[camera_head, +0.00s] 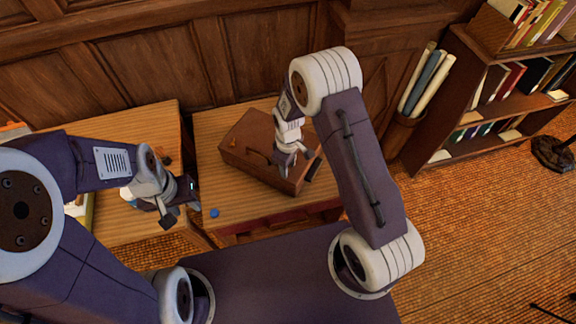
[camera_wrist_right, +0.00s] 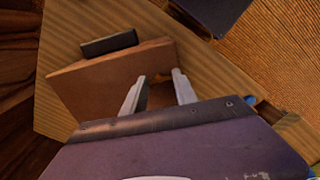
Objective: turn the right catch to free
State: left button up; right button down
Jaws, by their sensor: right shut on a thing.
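A brown wooden case (camera_head: 240,128) lies on the right-hand desk; its lid also fills the middle of the right wrist view (camera_wrist_right: 85,85). A small orange catch (camera_head: 233,142) shows at its left. My right gripper (camera_head: 292,168) is at the front right of the case, its fingers (camera_wrist_right: 160,82) down around the right catch (camera_wrist_right: 160,97). Only a brownish patch of that catch shows between the fingers; its turn angle cannot be read. My left gripper (camera_head: 178,205) hangs over the gap between the desks, away from the case, its finger opening unclear.
A dark block (camera_head: 313,170) sits at the case's right end, also in the right wrist view (camera_wrist_right: 110,43). A small blue object (camera_head: 214,212) lies on the desk's front left. A second desk (camera_head: 130,118) stands left. Bookshelves (camera_head: 480,105) stand right.

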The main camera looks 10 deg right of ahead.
jog(key=c, duration=1)
grip_release()
jog(key=shift+o, duration=0.2)
jog(key=shift+r, duration=0.1)
notch_tip(320, 180, up, 9)
